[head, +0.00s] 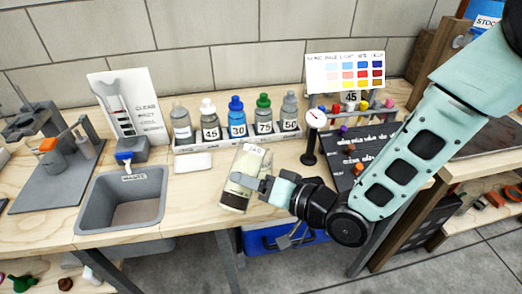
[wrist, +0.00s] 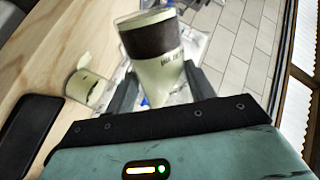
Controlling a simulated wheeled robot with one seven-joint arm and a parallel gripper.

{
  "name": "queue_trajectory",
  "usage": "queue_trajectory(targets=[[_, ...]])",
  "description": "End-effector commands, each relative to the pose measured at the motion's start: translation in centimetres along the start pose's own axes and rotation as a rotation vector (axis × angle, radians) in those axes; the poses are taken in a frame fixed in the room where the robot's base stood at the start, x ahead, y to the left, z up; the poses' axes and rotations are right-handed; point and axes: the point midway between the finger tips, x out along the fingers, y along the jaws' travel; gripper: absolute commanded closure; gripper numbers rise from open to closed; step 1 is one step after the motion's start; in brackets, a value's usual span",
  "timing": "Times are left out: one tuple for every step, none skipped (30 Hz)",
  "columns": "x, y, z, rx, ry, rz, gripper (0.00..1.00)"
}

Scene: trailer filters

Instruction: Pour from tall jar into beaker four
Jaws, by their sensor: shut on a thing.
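My gripper (head: 246,183) is shut on a clear tall jar (wrist: 155,45) with a dark band and pale cream below it. In the wrist view the jar sits between the two fingers (wrist: 163,92). In the head view the jar (head: 235,197) shows at the fingertips near the front edge of the bench, partly covered by the gripper. I cannot tell whether anything flows from it. A small clear vessel with pale contents (wrist: 88,88) is beside the jar in the wrist view. No beaker with a readable four is seen.
A rack (head: 240,138) of numbered bottles stands at the back. A sink (head: 123,198) is at the left, and a gauge on a black stand (head: 309,140) is right of the jar. A dark board (head: 350,160) lies farther right. Bare wood lies between sink and jar.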

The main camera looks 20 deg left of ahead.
Motion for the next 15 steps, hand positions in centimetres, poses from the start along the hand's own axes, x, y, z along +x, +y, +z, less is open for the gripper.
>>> queue_trajectory(targets=[[0.0,-0.15,-0.11,0.003,0.001,-0.002,0.85],[0.0,-0.16,-0.12,0.004,0.0,-0.002,0.85],[0.0,-0.18,-0.12,0.007,0.0,-0.002,0.85],[-0.01,-0.19,-0.13,0.009,-0.001,-0.002,0.85],[-0.01,-0.21,-0.14,0.011,-0.001,-0.002,0.85],[-0.02,-0.23,-0.14,0.013,-0.002,-0.002,0.85],[-0.02,-0.25,-0.15,0.015,-0.002,-0.002,0.85],[-0.03,-0.26,-0.16,0.017,-0.003,-0.002,0.85],[-0.03,-0.28,-0.17,0.019,-0.003,-0.002,0.85],[-0.04,-0.29,-0.17,0.02,-0.004,-0.002,0.85],[-0.04,-0.31,-0.18,0.022,-0.004,-0.002,0.85],[-0.05,-0.32,-0.19,0.024,-0.005,-0.002,0.85],[-0.05,-0.33,-0.2,0.026,-0.005,-0.002,0.85],[-0.05,-0.35,-0.21,0.028,-0.006,-0.002,0.85],[-0.06,-0.37,-0.21,0.03,-0.006,-0.002,0.85]])
